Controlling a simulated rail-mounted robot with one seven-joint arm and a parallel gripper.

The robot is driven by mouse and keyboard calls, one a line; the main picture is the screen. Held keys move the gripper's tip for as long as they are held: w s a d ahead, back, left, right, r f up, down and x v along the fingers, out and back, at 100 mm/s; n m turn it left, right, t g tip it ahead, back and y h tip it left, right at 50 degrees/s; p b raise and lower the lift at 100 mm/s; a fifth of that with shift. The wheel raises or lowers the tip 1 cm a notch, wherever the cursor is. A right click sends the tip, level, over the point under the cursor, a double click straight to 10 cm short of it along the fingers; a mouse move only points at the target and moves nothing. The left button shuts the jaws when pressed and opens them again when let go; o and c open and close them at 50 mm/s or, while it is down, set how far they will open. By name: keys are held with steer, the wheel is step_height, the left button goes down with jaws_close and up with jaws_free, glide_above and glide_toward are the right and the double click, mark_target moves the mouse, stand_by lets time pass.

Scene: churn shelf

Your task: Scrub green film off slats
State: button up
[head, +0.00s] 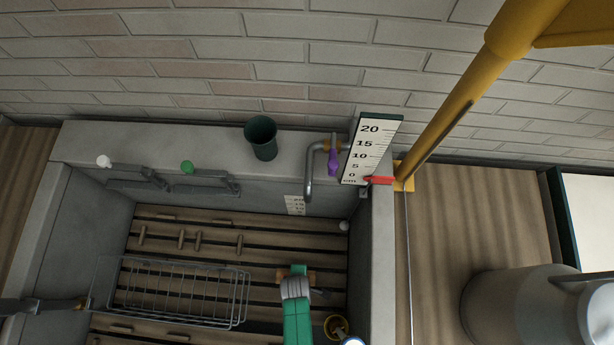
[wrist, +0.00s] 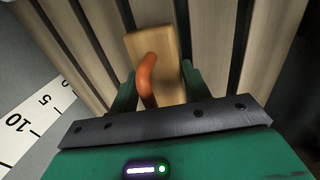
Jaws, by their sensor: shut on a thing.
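My gripper (head: 295,272) is over the slats at the right side of the grey trough, and it also shows in the wrist view (wrist: 157,86). It is shut on a scrubbing brush with a pale wooden block (wrist: 150,44) and a curved orange handle (wrist: 147,78). The brush (head: 311,276) is mostly hidden by my gripper in the head view. The wooden slats (head: 270,254) lie across the trough floor with dark gaps between. Whether the brush touches them, I cannot tell. The slats near the brush look bare brown; no green film is distinguishable. The bristles are hidden.
A wire basket (head: 178,270) stands over the slats at left. A bent pipe (head: 309,178) with a purple handle (head: 333,162) and a scale board (head: 372,148) are at the back right. A dark green cup (head: 262,145) stands on the ledge. A yellow-rimmed item (head: 336,324) is right of my arm.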

mark_target(313, 279)
steer(key=shift+a, duration=0.8)
steer(key=shift+a+f, duration=0.15)
steer(key=shift+a, duration=0.65)
steer(key=shift+a+b, duration=0.35)
steer(key=shift+a, duration=0.4)
steer(key=shift+c, duration=0.5)
steer(key=shift+a, duration=0.35)
steer(key=shift+d+r, duration=0.25)
steer(key=d, duration=0.5)
steer(key=shift+d+f+p, duration=0.2)
steer(key=shift+d+p, duration=0.1)
steer(key=shift+d, duration=1.9)
steer(key=r+p, duration=0.1)
steer(key=r, duration=0.2)
steer(key=shift+d+p, duration=0.35)
step_height(313, 279, up, 5)
steer(key=p, duration=0.5)
steer(key=shift+r, duration=0.2)
